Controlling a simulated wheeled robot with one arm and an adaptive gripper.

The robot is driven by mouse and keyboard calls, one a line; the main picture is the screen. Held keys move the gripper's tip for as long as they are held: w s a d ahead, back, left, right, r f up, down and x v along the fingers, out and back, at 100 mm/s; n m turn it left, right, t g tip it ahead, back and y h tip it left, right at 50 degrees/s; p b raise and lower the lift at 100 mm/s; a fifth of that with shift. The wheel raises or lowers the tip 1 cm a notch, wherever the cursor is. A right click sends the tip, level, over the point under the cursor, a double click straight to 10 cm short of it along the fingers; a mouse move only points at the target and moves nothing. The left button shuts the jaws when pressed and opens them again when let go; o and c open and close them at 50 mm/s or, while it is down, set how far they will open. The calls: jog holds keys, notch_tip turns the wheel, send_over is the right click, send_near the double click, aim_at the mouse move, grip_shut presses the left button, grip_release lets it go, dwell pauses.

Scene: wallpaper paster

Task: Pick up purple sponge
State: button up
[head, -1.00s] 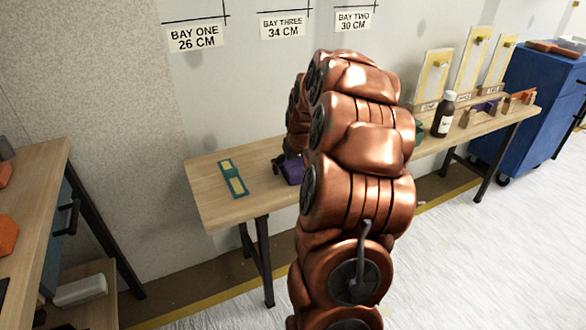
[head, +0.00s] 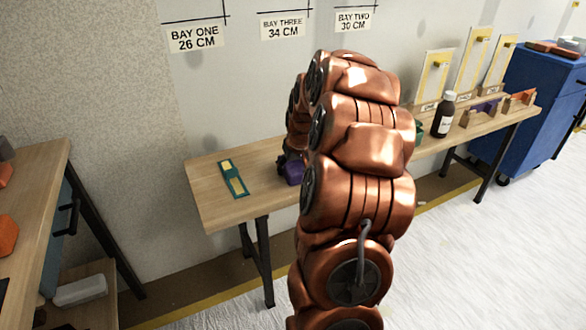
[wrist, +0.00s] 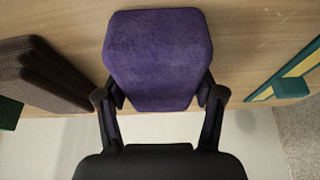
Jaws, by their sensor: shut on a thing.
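The purple sponge (wrist: 158,60) fills the upper middle of the wrist view, over the wooden table. The two black fingers of my gripper (wrist: 159,98) press against its left and right sides, so my gripper is shut on it. In the head view the purple sponge (head: 291,170) shows only in part at the left edge of my copper arm. My gripper (head: 284,158) is mostly hidden there behind the arm. I cannot tell whether the sponge is clear of the table.
A green and yellow flat piece (head: 234,178) lies left of the sponge on the wooden table (head: 205,190). A dark brown block (wrist: 40,72) lies left of the sponge in the wrist view. A brown bottle (head: 444,115) stands right of my arm. A blue cabinet (head: 535,110) is far right.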

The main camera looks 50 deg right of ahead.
aim_at(294, 164)
jog(key=shift+r, duration=0.1)
notch_tip(294, 164, up, 4)
jog(key=shift+r+p, duration=0.1)
jog(key=shift+p, duration=0.55)
jog(key=shift+s+a, duration=0.35)
jog(key=shift+s, duration=0.2)
jog(key=s+a, duration=0.2)
jog(key=s, duration=0.2)
jog(key=s+a+p, duration=0.1)
jog(key=s+a, duration=0.2)
jog(key=s, duration=0.1)
jog(key=s+a+r+p, duration=0.1)
jog(key=s+a, duration=0.2)
jog(key=s, duration=0.1)
jog(key=shift+s+a, duration=0.1)
jog(key=shift+a, duration=0.05)
jog(key=o, duration=0.5)
jog(key=shift+c, duration=0.2)
jog(key=c, duration=0.6)
